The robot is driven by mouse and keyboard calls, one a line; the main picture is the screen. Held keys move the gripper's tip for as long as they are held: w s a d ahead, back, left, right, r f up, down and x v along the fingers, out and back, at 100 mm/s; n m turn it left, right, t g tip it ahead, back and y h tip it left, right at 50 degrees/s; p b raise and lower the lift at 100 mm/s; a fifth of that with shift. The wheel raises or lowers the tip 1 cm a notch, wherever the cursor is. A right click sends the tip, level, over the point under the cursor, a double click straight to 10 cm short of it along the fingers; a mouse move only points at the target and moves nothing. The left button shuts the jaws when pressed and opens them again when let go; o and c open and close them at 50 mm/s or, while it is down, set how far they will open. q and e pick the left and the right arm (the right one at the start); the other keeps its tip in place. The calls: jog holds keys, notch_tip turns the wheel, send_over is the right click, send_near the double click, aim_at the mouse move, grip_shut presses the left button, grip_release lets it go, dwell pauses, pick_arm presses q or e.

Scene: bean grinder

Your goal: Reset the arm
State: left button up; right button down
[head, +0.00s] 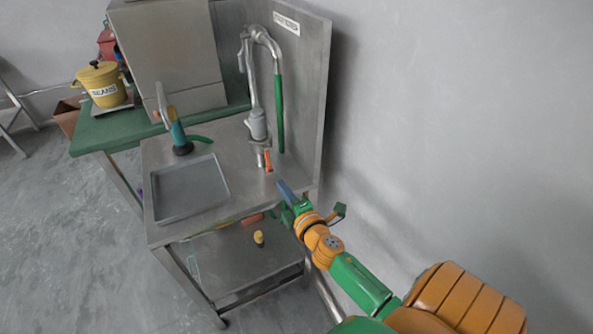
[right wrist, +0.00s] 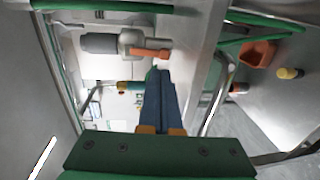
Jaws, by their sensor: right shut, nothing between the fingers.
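My right gripper (head: 285,190) is shut and empty, at the right front edge of the metal workbench in the head view. In the right wrist view its blue fingers (right wrist: 160,88) are pressed together with nothing between them. Its tips point toward the grey bean grinder (head: 257,125) with an orange-red lever (head: 268,161), and are apart from it. The grinder (right wrist: 112,43) and lever (right wrist: 150,54) also show in the right wrist view. My left gripper is not in view.
A yellow pot (head: 100,85) marked BEANS stands on the green table (head: 88,140). A small yellow item (head: 259,238) sits on the lower shelf. A bare wall rises at right.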

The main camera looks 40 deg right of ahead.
jog(key=v, duration=0.7)
jog(key=s+a+f+m+g+y, duration=0.1)
jog(key=s+a+f+m+g, duration=0.2)
jog(key=f, duration=0.6)
jog(key=s+f+m+g, duration=0.2)
jog(key=s+f+g, duration=0.15)
jog(key=f, duration=0.45)
jog(key=s+a+f+m+g+y, duration=0.1)
jog(key=s+a+f+m+g, duration=0.1)
jog(key=s+f, duration=0.5)
jog(key=s+a+f+m+g, duration=0.2)
jog(key=s+f+m+g, duration=0.1)
jog(key=s+f, duration=0.3)
jog(key=s+a+f+m+g+y, duration=0.1)
jog(key=s+a+f+m+g, duration=0.1)
jog(key=s+f, duration=0.4)
jog(key=s+m+g, duration=0.1)
jog(key=s, duration=0.4)
jog(key=shift+a+y, duration=0.25)
jog(key=shift+y, duration=0.05)
jog(key=shift+f+g, duration=0.1)
jog(key=shift+g, duration=0.15)
